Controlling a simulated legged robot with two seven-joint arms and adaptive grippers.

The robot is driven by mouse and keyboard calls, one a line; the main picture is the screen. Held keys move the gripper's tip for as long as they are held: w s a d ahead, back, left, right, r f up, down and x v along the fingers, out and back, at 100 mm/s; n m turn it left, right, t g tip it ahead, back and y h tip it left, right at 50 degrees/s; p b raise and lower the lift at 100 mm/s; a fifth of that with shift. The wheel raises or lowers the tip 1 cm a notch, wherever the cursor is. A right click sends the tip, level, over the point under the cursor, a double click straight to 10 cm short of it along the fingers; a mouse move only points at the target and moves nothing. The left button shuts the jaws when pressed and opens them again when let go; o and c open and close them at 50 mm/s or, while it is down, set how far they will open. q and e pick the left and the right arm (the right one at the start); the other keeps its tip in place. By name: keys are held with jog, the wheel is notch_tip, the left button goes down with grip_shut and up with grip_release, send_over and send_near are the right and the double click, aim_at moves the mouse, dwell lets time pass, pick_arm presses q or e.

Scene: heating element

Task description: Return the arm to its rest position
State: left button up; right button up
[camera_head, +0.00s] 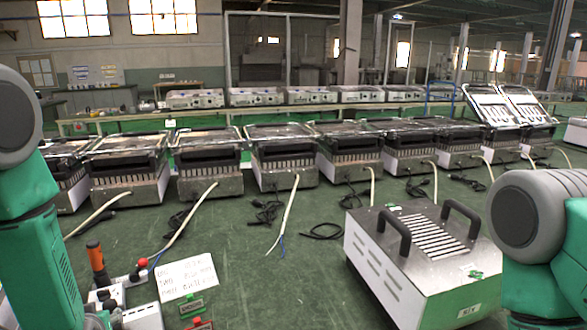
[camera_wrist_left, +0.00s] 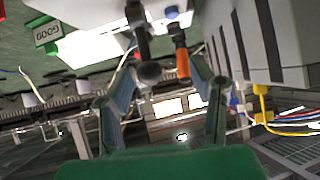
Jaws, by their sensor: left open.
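My left arm (camera_head: 35,230), green with a grey joint, comes in along the left edge of the head view. Its gripper is outside that view. In the left wrist view my left gripper (camera_wrist_left: 164,78) is open, its two fingers spread apart. An orange handle (camera_wrist_left: 181,60) and a dark rod with a round end (camera_wrist_left: 150,70) show between or beyond the fingers; I cannot tell how near they are. Neither looks gripped. In the head view an orange handle (camera_head: 95,256) stands upright near the bench's left front. My right arm (camera_head: 540,225) is at the right edge; its gripper is hidden.
A metal box with two black handles (camera_head: 395,285) stands front right. White socket units (camera_head: 143,316), a handwritten sheet (camera_head: 187,277) and a small green block (camera_head: 192,306) lie front left. Several heater units (camera_head: 283,160) with loose cables line the back. The green bench middle (camera_head: 235,240) is mostly clear.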

pick_arm(q)
jog(key=s+d+f, duration=0.1)
jog(key=s+f, duration=0.1)
jog(key=s+d+f+m+g+h, duration=0.1)
jog(key=s+d+f, duration=0.1)
jog(key=s+d+f+m+g+h, duration=0.1)
jog(key=s+d+f, duration=0.1)
jog(key=s, duration=0.1)
jog(key=shift+d+f, duration=0.25)
jog(key=s+d+f+g, duration=0.1)
jog(key=s, duration=0.1)
jog(key=s+d+f+m+h, duration=0.1)
jog(key=s+f, duration=0.1)
jog(key=s, duration=0.1)
jog(key=s+d+f+m+g+h, duration=0.1)
jog(key=s+d+f, duration=0.1)
jog(key=s, duration=0.1)
jog(key=shift+s+d+g, duration=0.1)
jog(key=shift+s+g, duration=0.05)
jog(key=shift+g, duration=0.15)
jog(key=s+d+f+m+g+h, duration=0.1)
jog(key=s+d+g, duration=0.1)
jog(key=s, duration=0.5)
jog(key=s+d+f+m+g+h, duration=0.1)
jog(key=s+d+f+g, duration=0.1)
jog(key=s, duration=0.5)
jog(key=shift+s+d, duration=0.15)
jog(key=shift+d, duration=0.35)
